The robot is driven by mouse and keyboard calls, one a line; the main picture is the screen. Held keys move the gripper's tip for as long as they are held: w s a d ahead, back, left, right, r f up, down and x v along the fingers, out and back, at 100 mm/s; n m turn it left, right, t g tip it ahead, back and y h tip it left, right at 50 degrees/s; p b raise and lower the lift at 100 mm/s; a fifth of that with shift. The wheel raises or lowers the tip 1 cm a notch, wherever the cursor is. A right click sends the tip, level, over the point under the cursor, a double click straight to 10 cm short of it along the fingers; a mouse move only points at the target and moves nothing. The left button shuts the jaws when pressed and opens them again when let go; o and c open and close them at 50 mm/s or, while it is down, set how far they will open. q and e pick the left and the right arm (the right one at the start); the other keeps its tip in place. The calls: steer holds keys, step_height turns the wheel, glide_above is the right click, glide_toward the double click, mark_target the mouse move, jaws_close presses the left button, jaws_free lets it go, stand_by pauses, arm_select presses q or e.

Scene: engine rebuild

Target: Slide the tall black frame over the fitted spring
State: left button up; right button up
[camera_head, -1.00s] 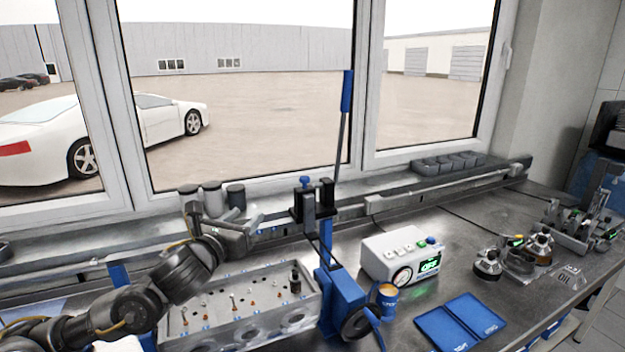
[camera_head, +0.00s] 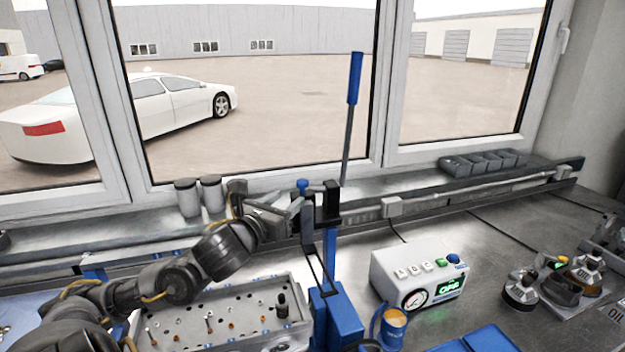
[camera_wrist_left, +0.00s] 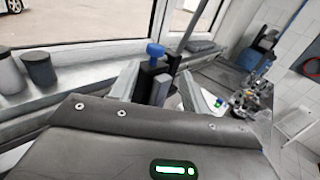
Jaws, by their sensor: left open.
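My left gripper (camera_head: 292,212) is open at the top of the blue press, beside its black upper blocks (camera_head: 331,200). In the left wrist view its two pale fingers stand either side of a black block (camera_wrist_left: 160,88) with a blue knob (camera_wrist_left: 155,52) above it; contact cannot be told. A tall thin black frame (camera_head: 318,268) hangs down from the press head, left of the blue column (camera_head: 330,258). The grey cylinder head (camera_head: 240,318) lies below and left. A dark upright piece (camera_head: 282,303) stands on it; I cannot make out a spring there. My right gripper is not in view.
The press's long blue-handled lever (camera_head: 355,78) rises in front of the window. A white control box (camera_head: 418,275) and a small blue-and-tan cup (camera_head: 393,328) stand right of the press. Grey canisters (camera_head: 188,197) stand on the sill.

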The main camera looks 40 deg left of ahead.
mark_target(299, 184)
arm_select(q)
steer(key=w+p, duration=0.1)
steer(key=w, duration=0.1)
steer(key=w+a, duration=0.1)
steer(key=w, duration=0.2)
steer(key=w+a+p, duration=0.1)
steer(key=w, duration=0.2)
steer(key=shift+w+a+r+p, duration=0.15)
steer(key=shift+r+p, duration=0.15)
steer(key=shift+r, duration=0.05)
steer(key=shift+w+f, duration=0.15)
steer(key=shift+w, duration=0.35)
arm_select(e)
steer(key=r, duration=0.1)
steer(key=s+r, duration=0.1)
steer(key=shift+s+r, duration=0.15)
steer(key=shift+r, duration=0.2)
arm_select(q)
steer(key=shift+s, duration=0.1)
